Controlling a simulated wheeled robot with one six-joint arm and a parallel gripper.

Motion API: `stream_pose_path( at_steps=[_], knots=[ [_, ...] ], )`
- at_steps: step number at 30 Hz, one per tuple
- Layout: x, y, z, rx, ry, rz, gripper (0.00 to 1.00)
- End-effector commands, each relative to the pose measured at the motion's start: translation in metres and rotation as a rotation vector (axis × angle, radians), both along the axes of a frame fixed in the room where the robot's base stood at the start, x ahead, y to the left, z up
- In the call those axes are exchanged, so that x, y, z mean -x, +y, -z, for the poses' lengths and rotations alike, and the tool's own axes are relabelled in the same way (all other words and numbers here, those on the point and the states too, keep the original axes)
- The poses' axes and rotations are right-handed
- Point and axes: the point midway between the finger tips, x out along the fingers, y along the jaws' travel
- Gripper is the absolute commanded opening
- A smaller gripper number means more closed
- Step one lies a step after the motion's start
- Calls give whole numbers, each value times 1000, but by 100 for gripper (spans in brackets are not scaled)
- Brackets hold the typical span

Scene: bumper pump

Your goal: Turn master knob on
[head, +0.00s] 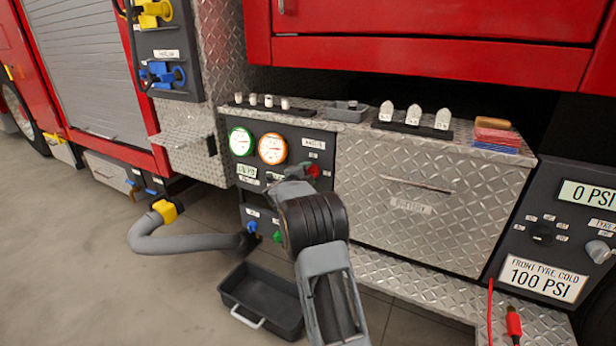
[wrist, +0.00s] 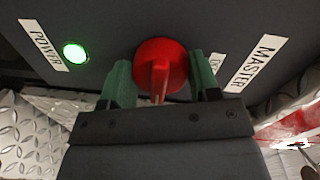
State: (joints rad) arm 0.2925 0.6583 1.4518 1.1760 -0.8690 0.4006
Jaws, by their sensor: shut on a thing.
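The red master knob (wrist: 158,52) is on the dark panel, beside a label reading MASTER (wrist: 254,63). In the wrist view my gripper (wrist: 160,82) has one green finger on each side of the knob and is shut on it. The knob's raised grip points down toward the gripper. A small label right of the knob is partly hidden by a finger. A round light (wrist: 76,53) next to the POWER label glows green. In the head view the red knob (head: 314,171) shows at my gripper (head: 300,172), whose fingers are partly hidden by the wrist.
Two round gauges (head: 256,146) are on the panel left of my gripper. A diamond-plate cabinet (head: 420,205) stands right of it, with small items on the ledge above. A dark tray (head: 252,298) and a grey hose (head: 180,243) lie on the floor below.

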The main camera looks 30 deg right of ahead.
Motion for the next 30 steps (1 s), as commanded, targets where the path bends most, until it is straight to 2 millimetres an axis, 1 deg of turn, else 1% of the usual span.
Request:
stream_pose_path(
  at_steps=[1, 12, 13, 20, 21, 27, 30],
  knots=[
    [-2, 2, 1, -4, -4, -6, 32],
    [-2, 2, 0, -6, -7, -6, 32],
    [-2, 2, 0, -6, -7, -6, 58],
    [0, 0, 0, -5, -6, -1, 80],
    [0, -1, 0, -4, -6, 0, 81],
    [0, 0, 0, -4, -5, 1, 81],
    [3, 4, -1, -4, -5, 1, 81]
  ],
)
